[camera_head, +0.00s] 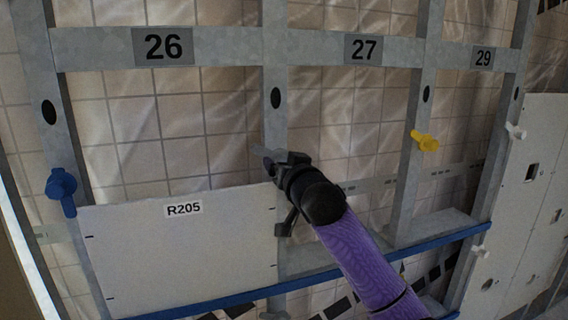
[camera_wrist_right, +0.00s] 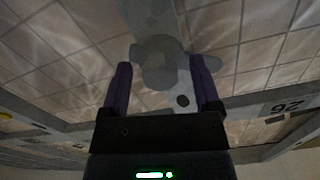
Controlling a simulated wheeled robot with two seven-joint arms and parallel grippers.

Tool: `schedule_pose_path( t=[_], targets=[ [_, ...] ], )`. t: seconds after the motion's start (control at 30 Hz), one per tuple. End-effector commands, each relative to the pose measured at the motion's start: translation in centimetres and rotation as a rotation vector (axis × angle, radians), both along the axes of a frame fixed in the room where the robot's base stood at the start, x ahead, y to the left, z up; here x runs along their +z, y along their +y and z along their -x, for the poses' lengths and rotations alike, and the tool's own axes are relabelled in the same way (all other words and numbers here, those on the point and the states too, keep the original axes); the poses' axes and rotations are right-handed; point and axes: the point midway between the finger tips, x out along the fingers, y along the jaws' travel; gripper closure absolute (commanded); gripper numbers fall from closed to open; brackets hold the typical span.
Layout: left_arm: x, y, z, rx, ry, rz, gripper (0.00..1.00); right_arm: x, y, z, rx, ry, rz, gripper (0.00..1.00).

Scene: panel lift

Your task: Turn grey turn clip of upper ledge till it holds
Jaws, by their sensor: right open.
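The grey turn clip (camera_wrist_right: 160,62) shows in the right wrist view as a round knob with a wing on each side, on a grey upright. In the head view my gripper hides most of it; a grey tip (camera_head: 263,151) shows just beyond the fingers. My right gripper (camera_head: 274,163) is in front of the upright between bays 26 and 27. In the wrist view its purple fingers (camera_wrist_right: 161,72) are open, one on each side of the knob; I cannot tell whether they touch it. White panel R205 (camera_head: 180,250) stands left of it, above the blue ledge (camera_head: 240,294). My left gripper is not in view.
A blue clip (camera_head: 62,188) is on the left upright and a yellow clip (camera_head: 424,141) on an upright to the right. White clips (camera_head: 515,131) flank white panels (camera_head: 535,170) at far right. The bay under 27 (camera_head: 345,110) has no panel.

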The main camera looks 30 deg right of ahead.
Motion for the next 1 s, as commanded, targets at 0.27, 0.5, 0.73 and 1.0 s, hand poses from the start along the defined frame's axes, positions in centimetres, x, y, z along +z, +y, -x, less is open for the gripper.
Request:
schedule_pose_path(
  t=[0.27, 0.5, 0.73, 1.0],
  targets=[
    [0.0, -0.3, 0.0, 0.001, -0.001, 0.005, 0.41, 0.0, 0.0, 0.0, 0.000, 0.000, 0.000, 0.37],
    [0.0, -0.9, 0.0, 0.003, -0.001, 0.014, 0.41, 0.0, 0.0, 0.0, 0.000, 0.000, 0.000, 0.88],
    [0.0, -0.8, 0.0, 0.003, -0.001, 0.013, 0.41, 0.0, 0.0, 0.0, 0.000, 0.001, 0.002, 1.00],
    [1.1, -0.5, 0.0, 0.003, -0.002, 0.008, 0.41, 0.2, 0.0, 0.0, 0.000, 0.020, 0.078, 1.00]
  ],
)
